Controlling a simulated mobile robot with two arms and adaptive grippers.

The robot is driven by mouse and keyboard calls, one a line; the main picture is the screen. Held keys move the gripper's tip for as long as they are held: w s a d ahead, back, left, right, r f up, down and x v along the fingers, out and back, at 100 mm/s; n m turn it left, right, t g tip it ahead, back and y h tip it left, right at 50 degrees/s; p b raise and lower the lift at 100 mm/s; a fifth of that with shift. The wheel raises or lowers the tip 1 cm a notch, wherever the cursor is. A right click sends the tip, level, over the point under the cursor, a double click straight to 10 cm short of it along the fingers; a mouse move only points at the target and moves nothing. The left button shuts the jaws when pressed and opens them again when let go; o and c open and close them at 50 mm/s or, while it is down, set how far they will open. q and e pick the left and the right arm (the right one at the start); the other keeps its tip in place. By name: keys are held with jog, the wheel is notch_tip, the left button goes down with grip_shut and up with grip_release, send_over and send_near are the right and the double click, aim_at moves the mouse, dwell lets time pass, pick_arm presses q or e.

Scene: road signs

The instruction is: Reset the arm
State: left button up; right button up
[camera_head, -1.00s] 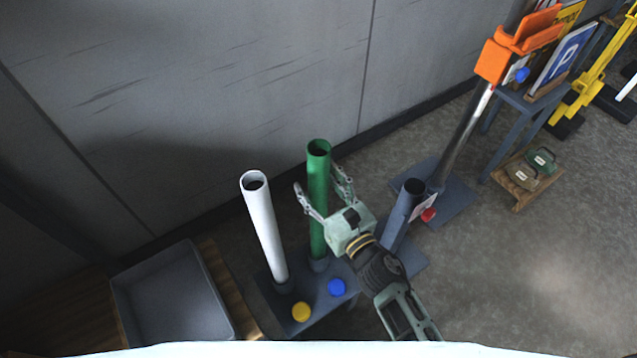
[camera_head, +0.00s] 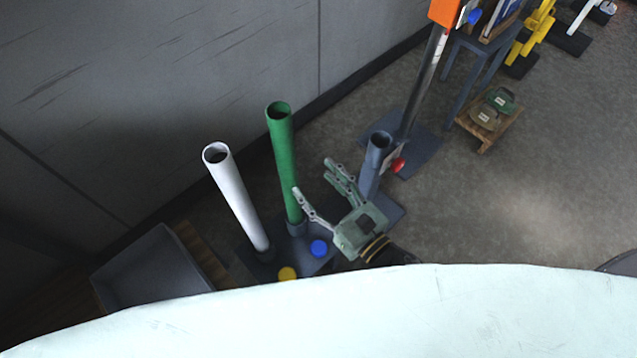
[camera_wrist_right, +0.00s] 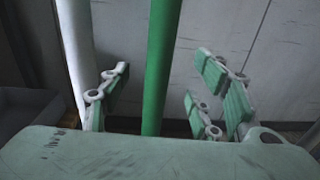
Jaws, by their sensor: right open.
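My right gripper (camera_head: 318,192) is open and empty. In the head view it is just right of the green tube (camera_head: 283,165). In the right wrist view the green tube (camera_wrist_right: 158,70) stands upright beyond the spread fingers (camera_wrist_right: 165,95), in line with the space between them. Its distance from the fingers is hard to tell. My left gripper shows in neither view.
A white tube (camera_head: 235,198) stands left of the green one, and a grey holder (camera_head: 374,165) stands to the right. Yellow (camera_head: 287,273) and blue (camera_head: 319,248) caps sit near the tube bases. A grey tray (camera_head: 150,268) lies at left. Open floor (camera_head: 540,190) is at right.

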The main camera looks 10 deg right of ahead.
dwell(0.5)
jog(key=s+d+f+m+g+h+p, duration=0.15)
jog(key=s+d+f+m, duration=0.25)
jog(key=f+m, duration=0.55)
jog(key=s+d+f+m+g+h, duration=0.35)
jog(key=f+m, duration=0.35)
jog(key=f, duration=0.6)
jog(key=s+d+f+m+g+h, duration=0.2)
jog(key=s+d+f+m, duration=0.2)
jog(key=f+m, duration=0.55)
jog(key=s+d+f+m+g, duration=0.2)
jog(key=s+f+m, duration=0.2)
jog(key=s, duration=0.3)
jog(key=s+d+f+m+g+h+p, duration=0.1)
jog(key=s+d+f+m+g, duration=0.1)
jog(key=s, duration=0.5)
jog(key=s+d+f+m+g+h, duration=0.1)
jog(key=s+d+f+m+g, duration=0.1)
jog(key=s+f+m, duration=0.5)
jog(key=shift+s+m+g, duration=0.25)
jog(key=shift+m+g, duration=0.05)
jog(key=shift+g, duration=0.5)
jog(key=shift+f, duration=0.1)
